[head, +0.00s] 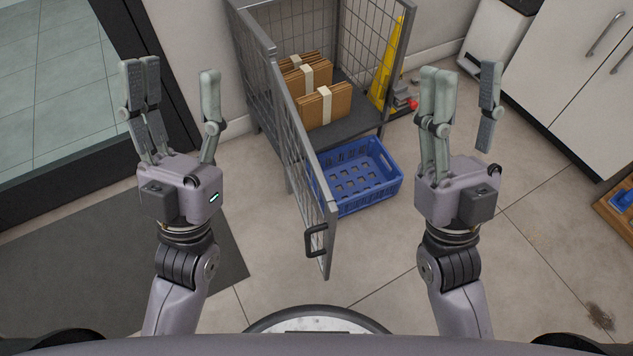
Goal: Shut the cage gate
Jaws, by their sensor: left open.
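The cage gate (294,142) is a grey wire-mesh panel with a metal frame. It stands open, swung out from the left side of the cage (347,137) toward me. Its dark handle (315,241) is near the free edge, low in the middle of the head view. My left gripper (176,85) is open and empty, left of the gate and apart from it. My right gripper (464,85) has its fingers spread apart and is empty, to the right of the gate and the cage. Neither gripper touches the gate.
A blue crate (385,190) sits on the floor in front of the cage, close to the gate's right side. Cardboard parcels (335,103) lie on the cage shelf. A yellow item (386,68) stands at the cage's right. White cabinets (590,90) are at right; a dark mat (100,265) at left.

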